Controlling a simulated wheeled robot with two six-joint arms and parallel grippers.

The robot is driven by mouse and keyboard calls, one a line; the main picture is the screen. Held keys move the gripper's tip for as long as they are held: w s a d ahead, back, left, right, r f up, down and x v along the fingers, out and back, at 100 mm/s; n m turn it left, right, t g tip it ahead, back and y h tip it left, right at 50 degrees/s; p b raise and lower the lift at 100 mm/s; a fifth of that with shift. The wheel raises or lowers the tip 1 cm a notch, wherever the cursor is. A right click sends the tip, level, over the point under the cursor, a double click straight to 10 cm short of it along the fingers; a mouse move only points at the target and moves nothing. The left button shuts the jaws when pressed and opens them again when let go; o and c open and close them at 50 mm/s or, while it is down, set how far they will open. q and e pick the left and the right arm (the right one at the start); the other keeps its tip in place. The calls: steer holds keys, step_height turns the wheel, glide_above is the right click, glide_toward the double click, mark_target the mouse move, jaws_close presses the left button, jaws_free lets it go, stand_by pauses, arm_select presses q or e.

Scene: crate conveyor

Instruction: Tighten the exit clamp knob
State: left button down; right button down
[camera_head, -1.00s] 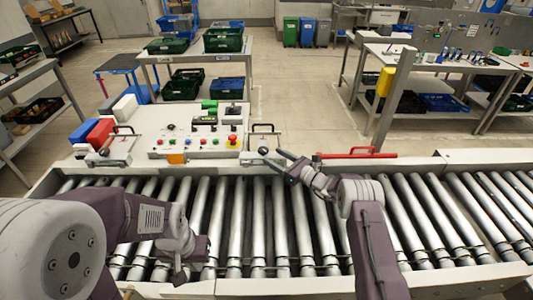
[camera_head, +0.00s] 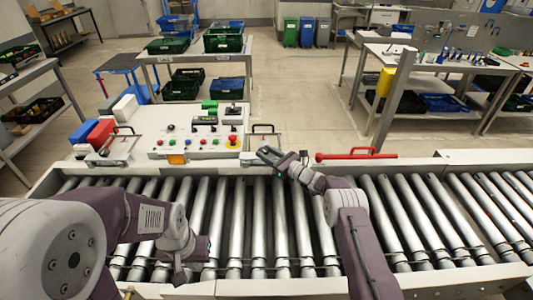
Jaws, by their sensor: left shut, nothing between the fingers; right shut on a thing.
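The exit clamp knob, a small dark ball beside the right end of the control panel, is mostly hidden behind the fingers of my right gripper (camera_head: 267,153). That gripper is shut on it, reaching in from the right above the far rail of the conveyor. The light clamp base (camera_head: 250,158) shows just left of the fingers. My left gripper (camera_head: 192,250) is shut and empty, low over the rollers near the front rail, far from the knob.
The control panel (camera_head: 190,146) with several buttons stands behind the rail. A similar clamp (camera_head: 108,153) sits at its left end. A red lever (camera_head: 356,154) lies along the far rail, right of my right gripper. The conveyor rollers (camera_head: 230,220) are empty.

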steer(key=p, duration=0.1)
steer(key=r+m+t+h+p, duration=0.1)
steer(key=shift+s+a+t+h+p, duration=0.1)
steer(key=shift+a+t+h+p, duration=0.15)
steer(key=shift+t+h+p, duration=0.05)
steer(key=shift+f+m+t+h, duration=0.2)
steer(key=shift+m+t+h, duration=0.25)
steer(key=shift+m, duration=0.25)
steer(key=shift+f+m+t+h, duration=0.2)
steer(key=shift+m+t+h, duration=0.7)
steer(key=shift+h, duration=0.65)
steer(key=c, duration=0.9)
jaws_free()
steer(key=shift+s, duration=0.1)
steer(key=shift+s, duration=0.1)
steer(key=b+v, duration=0.1)
steer(key=v, duration=0.8)
